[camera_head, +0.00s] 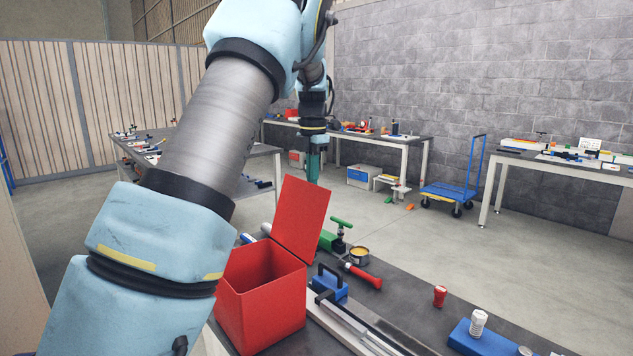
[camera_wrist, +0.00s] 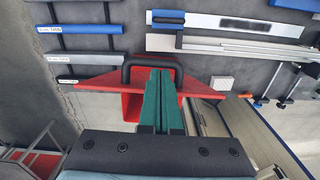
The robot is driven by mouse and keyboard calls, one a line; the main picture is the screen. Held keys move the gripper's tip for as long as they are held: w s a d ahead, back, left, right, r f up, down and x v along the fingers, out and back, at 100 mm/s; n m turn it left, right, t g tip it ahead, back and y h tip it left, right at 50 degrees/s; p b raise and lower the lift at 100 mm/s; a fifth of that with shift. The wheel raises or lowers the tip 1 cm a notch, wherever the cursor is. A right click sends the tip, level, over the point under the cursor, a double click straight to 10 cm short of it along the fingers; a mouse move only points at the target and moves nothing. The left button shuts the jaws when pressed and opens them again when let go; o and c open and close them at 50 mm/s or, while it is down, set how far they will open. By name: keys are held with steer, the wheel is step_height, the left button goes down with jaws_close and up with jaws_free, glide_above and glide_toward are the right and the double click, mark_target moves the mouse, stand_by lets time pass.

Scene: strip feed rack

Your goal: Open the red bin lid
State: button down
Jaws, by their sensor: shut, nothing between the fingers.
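The red bin (camera_head: 262,318) stands on the near workbench in the head view, with its open top and inner walls showing. Its red lid (camera_head: 301,218) stands raised at the bin's far right side, tilted up. My gripper (camera_head: 313,178) has green fingers and is just beyond the lid's top edge; I cannot tell whether they touch. In the wrist view my gripper (camera_wrist: 161,74) is shut and empty, pointing over the red lid (camera_wrist: 95,83). A black handle (camera_wrist: 150,60) arches close around the fingertips there. My arm hides the bin's left part in the head view.
The bench beside the bin holds a blue block with a black handle (camera_head: 330,284), a red flashlight (camera_head: 362,275), an open tin (camera_head: 358,256) and a green clamp (camera_head: 336,237). A blue cart (camera_head: 452,193) and other benches stand farther back. Open floor lies between.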

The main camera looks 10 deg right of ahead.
steer(key=shift+w+d+f, duration=0.1)
steer(key=shift+d+f, duration=0.05)
steer(key=shift+f, duration=0.05)
stand_by(0.4)
step_height(320, 180, up, 11)
steer(key=b, duration=0.2)
steer(key=s+a+f+m+b, duration=0.1)
steer(key=s+a+f+m, duration=0.3)
steer(key=a+f+m, duration=0.7)
steer(key=s+a+f+m+t, duration=0.1)
steer(key=s+a+f+m, duration=0.5)
steer(key=s, duration=0.3)
steer(key=s+a+f+m, duration=0.6)
steer(key=s+f+m, duration=0.1)
steer(key=s+f, duration=0.1)
steer(key=shift+s+a+f+t+b, duration=0.2)
steer(key=shift+s+t+b, duration=0.25)
steer(key=shift+s, duration=0.45)
